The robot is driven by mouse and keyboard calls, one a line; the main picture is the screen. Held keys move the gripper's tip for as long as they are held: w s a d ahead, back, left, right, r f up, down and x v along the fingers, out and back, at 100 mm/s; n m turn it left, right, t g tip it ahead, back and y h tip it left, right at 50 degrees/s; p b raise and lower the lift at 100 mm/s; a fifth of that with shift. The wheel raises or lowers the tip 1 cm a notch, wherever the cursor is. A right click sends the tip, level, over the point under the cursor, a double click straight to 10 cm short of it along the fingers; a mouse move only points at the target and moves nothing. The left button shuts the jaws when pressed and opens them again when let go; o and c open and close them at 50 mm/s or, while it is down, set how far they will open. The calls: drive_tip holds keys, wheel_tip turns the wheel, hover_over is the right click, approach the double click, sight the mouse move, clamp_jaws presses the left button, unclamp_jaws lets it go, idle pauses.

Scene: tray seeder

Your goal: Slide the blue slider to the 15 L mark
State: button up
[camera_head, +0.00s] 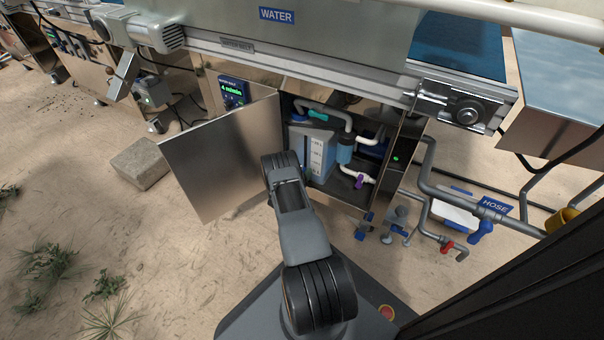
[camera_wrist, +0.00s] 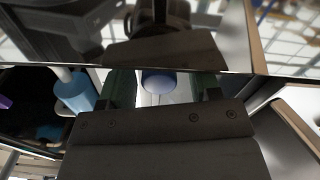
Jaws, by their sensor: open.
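The pale blue tank (camera_head: 303,146) stands inside the open cabinet, with a white marked scale (camera_head: 317,160) on its front. The scale's lettering is too small to read surely. A rounded blue piece (camera_wrist: 158,83) shows in the wrist view in front of a white strip; it may be the slider, but I cannot tell surely. My gripper (camera_wrist: 164,90) is open, with its dark fingers on either side of this piece. Whether they touch it is not visible. In the head view my arm hides the gripper and the lower part of the tank. I cannot make out the slider there.
The open cabinet door (camera_head: 222,158) stands left of my arm. A blue filter (camera_head: 345,150) and a purple-handled valve (camera_head: 359,182) sit right of the tank; the filter also shows in the wrist view (camera_wrist: 75,90). A concrete block (camera_head: 140,163) lies on the sand.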

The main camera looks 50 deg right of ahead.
drive_tip(key=shift+d, duration=0.15)
clamp_jaws()
idle(0.5)
